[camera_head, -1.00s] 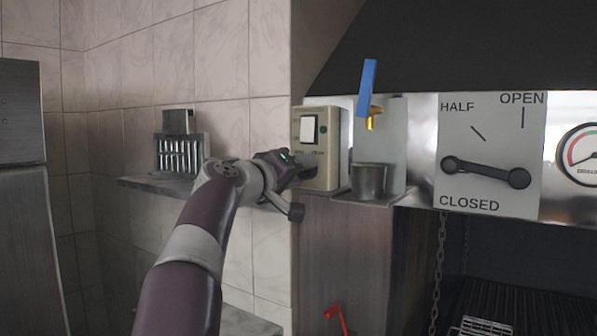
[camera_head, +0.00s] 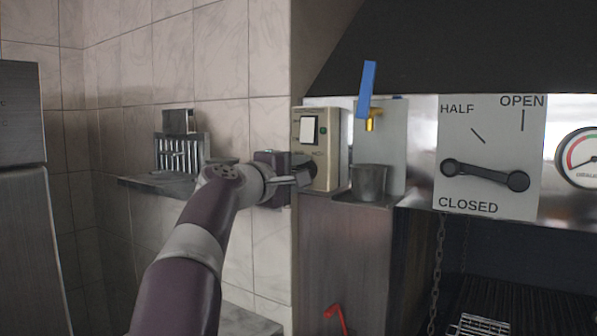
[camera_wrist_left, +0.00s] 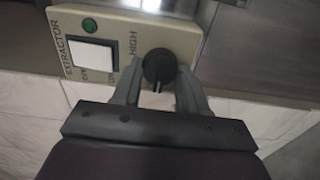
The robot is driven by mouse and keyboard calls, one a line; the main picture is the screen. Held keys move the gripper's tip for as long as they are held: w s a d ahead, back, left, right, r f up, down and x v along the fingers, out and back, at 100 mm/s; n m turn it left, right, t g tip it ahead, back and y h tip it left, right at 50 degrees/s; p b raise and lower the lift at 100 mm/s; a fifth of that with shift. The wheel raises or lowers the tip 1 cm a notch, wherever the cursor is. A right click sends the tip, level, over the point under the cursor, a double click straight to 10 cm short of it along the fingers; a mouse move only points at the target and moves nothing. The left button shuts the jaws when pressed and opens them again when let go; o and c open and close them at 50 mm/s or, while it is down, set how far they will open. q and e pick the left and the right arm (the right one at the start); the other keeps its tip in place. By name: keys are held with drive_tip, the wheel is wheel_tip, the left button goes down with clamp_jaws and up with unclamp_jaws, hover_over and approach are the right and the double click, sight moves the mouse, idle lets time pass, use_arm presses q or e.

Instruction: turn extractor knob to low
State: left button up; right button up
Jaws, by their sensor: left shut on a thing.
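The beige extractor box (camera_head: 331,140) is on the wall ledge, with a white rocker switch (camera_head: 308,130) and a green lamp. In the left wrist view the box (camera_wrist_left: 110,22) reads EXTRACTOR and HIGH. Its round black knob (camera_wrist_left: 160,66) has a pale pointer mark toward my gripper. My left gripper (camera_wrist_left: 160,84) has one finger on each side of the knob and is shut on it. My right gripper is out of view.
A metal cup (camera_head: 369,182) stands close right of the box, below a brass tap with a blue lever (camera_head: 367,88). A damper plate (camera_head: 490,155) with a black handle is farther right. A wall shelf (camera_head: 160,186) lies behind my left arm.

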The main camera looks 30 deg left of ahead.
use_arm(q)
drive_tip(key=shift+n, duration=0.3)
drive_tip(key=o, duration=1)
drive_tip(key=shift+o, duration=0.2)
drive_tip(key=s+a+b, duration=0.1)
drive_tip(key=s+b, duration=0.3)
drive_tip(key=s, duration=0.9)
drive_tip(key=shift+w+a, duration=0.1)
